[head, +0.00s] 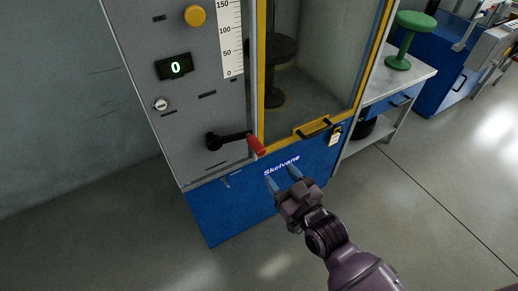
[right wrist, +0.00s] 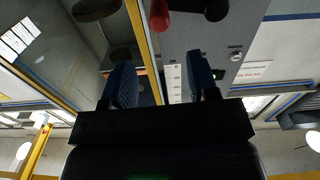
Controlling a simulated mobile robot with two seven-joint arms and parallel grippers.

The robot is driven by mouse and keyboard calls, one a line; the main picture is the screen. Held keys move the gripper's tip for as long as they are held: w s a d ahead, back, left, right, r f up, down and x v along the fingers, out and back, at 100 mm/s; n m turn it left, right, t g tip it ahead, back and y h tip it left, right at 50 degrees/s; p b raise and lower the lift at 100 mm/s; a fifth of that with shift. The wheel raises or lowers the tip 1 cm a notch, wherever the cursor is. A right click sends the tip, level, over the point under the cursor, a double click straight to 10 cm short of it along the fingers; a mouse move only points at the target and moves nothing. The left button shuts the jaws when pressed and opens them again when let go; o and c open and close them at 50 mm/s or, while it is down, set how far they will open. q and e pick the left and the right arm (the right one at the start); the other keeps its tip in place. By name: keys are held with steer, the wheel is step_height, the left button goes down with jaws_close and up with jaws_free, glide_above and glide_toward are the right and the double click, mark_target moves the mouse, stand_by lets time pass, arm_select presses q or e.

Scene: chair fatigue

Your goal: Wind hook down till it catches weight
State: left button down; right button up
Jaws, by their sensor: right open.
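A crank with a black arm (head: 232,137) and a red handle (head: 256,145) sits low on the machine's grey front panel. The handle points right and slightly down. My right gripper (head: 283,180) is open and empty in front of the blue base, below and right of the handle, apart from it. In the right wrist view the red handle (right wrist: 160,18) shows at the top edge, beyond the open fingers (right wrist: 162,85). A dark round-topped piece (head: 272,48) stands inside the enclosure; I cannot tell whether it is the weight. No hook is visible. My left gripper is not in view.
The panel (head: 205,120) has a display (head: 174,67) reading 0, a yellow button (head: 194,16) and a scale (head: 231,40). The yellow-framed door (head: 310,128) looks shut. A bench (head: 405,82) with a green stool-shaped item (head: 411,30) stands right. The floor in front is clear.

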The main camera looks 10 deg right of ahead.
mark_target(262, 154)
steer(key=x, duration=0.3)
steer(key=b+x, duration=0.1)
steer(key=x, duration=0.5)
steer(key=shift+f+b, duration=0.3)
steer(key=shift+x, duration=0.85)
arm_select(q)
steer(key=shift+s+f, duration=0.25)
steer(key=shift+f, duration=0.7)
arm_select(e)
steer(key=shift+r, duration=0.1)
jaws_close()
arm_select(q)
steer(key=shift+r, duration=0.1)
arm_select(e)
steer(key=shift+r, duration=0.1)
